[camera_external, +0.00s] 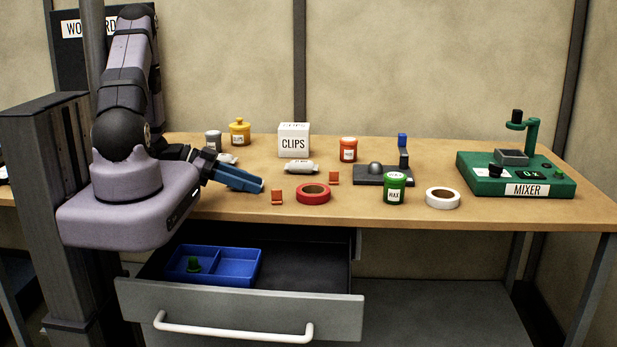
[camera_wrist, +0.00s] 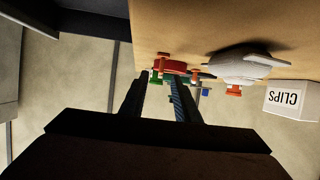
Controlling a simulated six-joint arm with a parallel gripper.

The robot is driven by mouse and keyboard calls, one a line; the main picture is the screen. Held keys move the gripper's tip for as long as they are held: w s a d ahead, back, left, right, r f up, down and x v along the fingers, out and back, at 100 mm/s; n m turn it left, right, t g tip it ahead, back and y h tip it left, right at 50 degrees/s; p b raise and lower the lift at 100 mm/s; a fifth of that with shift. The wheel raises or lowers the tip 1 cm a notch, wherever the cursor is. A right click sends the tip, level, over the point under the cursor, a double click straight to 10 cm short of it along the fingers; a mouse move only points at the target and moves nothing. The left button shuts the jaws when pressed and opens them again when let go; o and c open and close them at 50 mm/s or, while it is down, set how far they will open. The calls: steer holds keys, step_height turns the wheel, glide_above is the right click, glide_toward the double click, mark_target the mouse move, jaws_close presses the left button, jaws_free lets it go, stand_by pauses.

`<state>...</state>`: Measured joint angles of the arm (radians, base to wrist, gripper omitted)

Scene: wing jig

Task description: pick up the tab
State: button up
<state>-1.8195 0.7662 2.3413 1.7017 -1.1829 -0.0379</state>
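Two small orange clip-like pieces, either of which could be the tab, stand on the table in the external view. One (camera_external: 277,197) is left of the red tape roll, and the other (camera_external: 333,178) is behind it. My gripper (camera_external: 250,183) is low over the table's front left part, pointing right, apart from the nearer orange piece. In the wrist view my gripper (camera_wrist: 157,88) has its two fingers apart, with nothing held between them.
Near the pieces are a red tape roll (camera_external: 313,194), a grey-white pouch (camera_external: 301,167), a CLIPS box (camera_external: 294,140), an orange jar (camera_external: 348,149) and a green jar (camera_external: 395,188). The drawer (camera_external: 240,311) stands open below the table edge. A mixer (camera_external: 515,180) is far right.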

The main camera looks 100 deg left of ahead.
mark_target(277, 191)
steer(key=shift+x, duration=1.15)
steer(key=shift+w+f+p, duration=0.1)
steer(key=shift+w+p, duration=0.4)
steer(key=shift+p, duration=0.1)
steer(key=shift+p+x, duration=0.6)
steer(key=shift+x, duration=1.5)
steer(key=shift+a, duration=0.15)
steer(key=shift+s, duration=0.1)
steer(key=shift+c, duration=0.2)
jaws_close()
